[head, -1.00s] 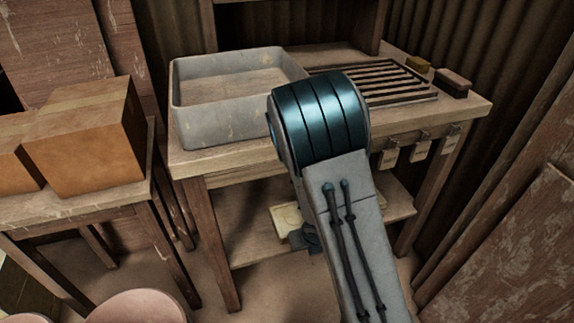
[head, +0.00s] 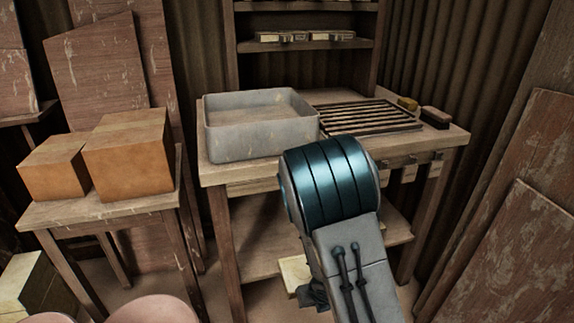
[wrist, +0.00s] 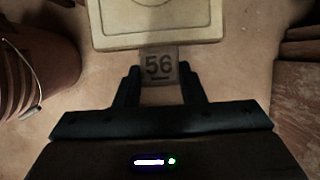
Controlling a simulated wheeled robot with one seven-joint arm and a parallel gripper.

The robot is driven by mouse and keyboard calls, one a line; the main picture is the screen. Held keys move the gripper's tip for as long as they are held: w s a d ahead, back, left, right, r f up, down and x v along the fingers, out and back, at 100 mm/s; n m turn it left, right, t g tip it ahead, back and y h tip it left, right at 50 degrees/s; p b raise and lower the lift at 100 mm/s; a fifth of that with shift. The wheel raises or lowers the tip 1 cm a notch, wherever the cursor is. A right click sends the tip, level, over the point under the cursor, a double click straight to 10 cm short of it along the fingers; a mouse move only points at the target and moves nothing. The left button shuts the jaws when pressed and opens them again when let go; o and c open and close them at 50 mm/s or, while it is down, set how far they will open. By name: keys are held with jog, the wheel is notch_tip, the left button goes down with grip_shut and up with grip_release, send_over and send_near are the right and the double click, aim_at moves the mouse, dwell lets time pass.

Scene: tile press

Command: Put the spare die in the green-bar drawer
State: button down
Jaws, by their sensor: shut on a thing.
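A pale cream square block (wrist: 156,22), which looks like the die, has a raised border and part of a round outline on its face. Its top is cut off in the wrist view. A small tab (wrist: 159,66) marked "56" sticks out from its near side. My gripper (wrist: 160,80) is shut on this tab, one finger on each side. In the head view the block (head: 295,270) shows low in front of the workbench, partly hidden by my arm, with my dark gripper (head: 316,294) beside it. I cannot make out a drawer with a green bar.
The workbench (head: 220,172) carries a grey tub (head: 262,140) and a slatted rack (head: 365,117). Small boxes stand on a shelf (head: 300,43) behind. Cardboard boxes (head: 128,155) sit on a side table at left. A bucket (wrist: 35,65) stands left of my gripper.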

jog(key=w+d+r+m+g+h+p, duration=0.2)
jog(key=w+d+r+m+h+p, duration=0.15)
jog(key=d+r+m+p, duration=0.45)
jog(key=w+d+r+m+g+h+p, duration=0.15)
jog(key=w+d+r+m+p, duration=0.35)
jog(key=r+m, duration=0.55)
jog(key=a+r+m+g+y+p, duration=0.2)
jog(key=a+r+m+g+p, duration=0.1)
jog(key=r+m+p, duration=0.6)
jog(key=a+r+m+g+y+p, duration=0.2)
jog(key=r+m+p, duration=0.5)
jog(key=r+m, duration=0.4)
jog(key=s+f, duration=0.5)
jog(key=f, duration=0.1)
jog(key=shift+a+f, duration=0.15)
jog(key=shift+f, duration=0.1)
jog(key=shift+a+m, duration=0.1)
jog(key=shift+m, duration=0.15)
